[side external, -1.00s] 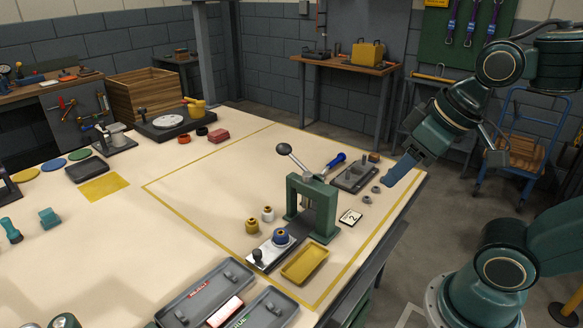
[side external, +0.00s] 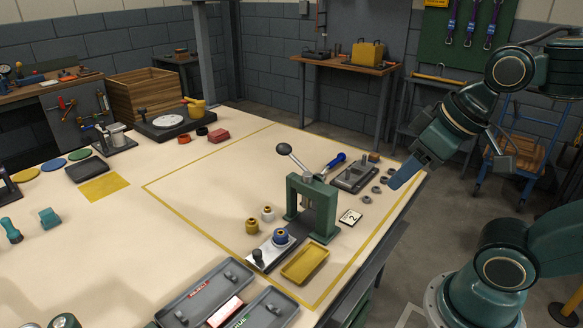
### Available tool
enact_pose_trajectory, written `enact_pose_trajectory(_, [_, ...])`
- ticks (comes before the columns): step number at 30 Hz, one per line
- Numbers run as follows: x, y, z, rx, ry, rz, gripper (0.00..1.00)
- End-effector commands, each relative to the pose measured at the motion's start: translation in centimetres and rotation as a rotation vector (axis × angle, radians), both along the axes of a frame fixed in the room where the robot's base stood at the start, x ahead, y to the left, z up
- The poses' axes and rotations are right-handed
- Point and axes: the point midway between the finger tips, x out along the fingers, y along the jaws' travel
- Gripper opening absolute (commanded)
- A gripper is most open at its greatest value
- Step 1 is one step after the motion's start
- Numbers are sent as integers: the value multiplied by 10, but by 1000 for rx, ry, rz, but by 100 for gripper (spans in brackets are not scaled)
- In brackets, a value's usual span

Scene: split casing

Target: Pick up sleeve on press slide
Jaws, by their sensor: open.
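The press (side external: 311,208) is a green frame with a ball-ended lever on the table. Its slide (side external: 262,257) is a pale plate with a dark knob, drawn out to the front left. A blue part with a pale rim, which looks like the sleeve (side external: 281,237), sits on the slide. My gripper (side external: 396,184) is at the table's right edge, well to the right of the press and apart from the sleeve. It is open and empty; the gap between its fingers is hard to see from this side.
A yellow tray (side external: 305,265) lies right of the slide. A yellow-topped part (side external: 252,226) and a white one (side external: 268,214) stand to its left. A grey fixture tray (side external: 355,176) and several small rings lie behind the press. Reject and true-marked trays (side external: 205,290) lie in front.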

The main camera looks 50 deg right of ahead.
Motion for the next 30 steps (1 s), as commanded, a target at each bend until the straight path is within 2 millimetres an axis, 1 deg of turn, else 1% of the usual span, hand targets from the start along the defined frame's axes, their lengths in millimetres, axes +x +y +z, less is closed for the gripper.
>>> enact_pose_trajectory(8, [0,0,0,0,0,0,43])
enact_pose_trajectory(9, [0,0,0,0,0,0,47])
enact_pose_trajectory(11, [0,0,0,0,0,0,59])
enact_pose_trajectory(12, [0,0,0,0,0,0,60])
enact_pose_trajectory(23, [2,0,1,-6,5,11,60])
enact_pose_trajectory(26, [8,0,2,-20,16,37,60])
enact_pose_trajectory(30, [22,0,4,-54,44,106,60])
